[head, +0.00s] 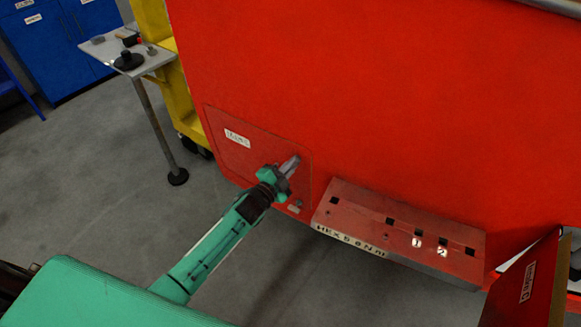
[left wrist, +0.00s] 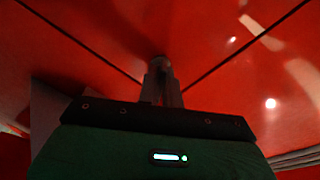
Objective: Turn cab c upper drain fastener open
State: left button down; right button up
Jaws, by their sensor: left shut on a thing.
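The red cab front carries a flush drain panel (head: 240,160) with a pale label. My left gripper (head: 292,163) reaches the right part of this panel, with its fingertips at the surface. In the left wrist view the gripper (left wrist: 160,75) has its fingers close together on a small dark fastener (left wrist: 158,58) on the red face. The fingers hide most of this upper fastener, so its turn angle cannot be told. A lower small fitting (head: 298,204) shows below the gripper near the panel's bottom edge. My right gripper is not in view.
A red ledge (head: 345,212) with square holes and lettering juts out right of the panel. An open red flap (head: 530,285) stands at lower right. A small table (head: 140,62) with tools and a yellow cart (head: 190,115) stand at upper left.

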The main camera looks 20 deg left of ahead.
pick_arm(q)
jog(key=n, duration=0.6)
jog(key=shift+f+n, duration=0.1)
jog(key=shift+n, duration=0.3)
jog(key=n, duration=0.5)
jog(key=shift+n+t+y, duration=0.3)
jog(key=shift+n+y, duration=0.1)
jog(key=c, duration=1.6)
grip_release()
jog(key=shift+b, duration=0.3)
jog(key=shift+b+v, duration=1.65)
jog(key=shift+v, duration=5.25)
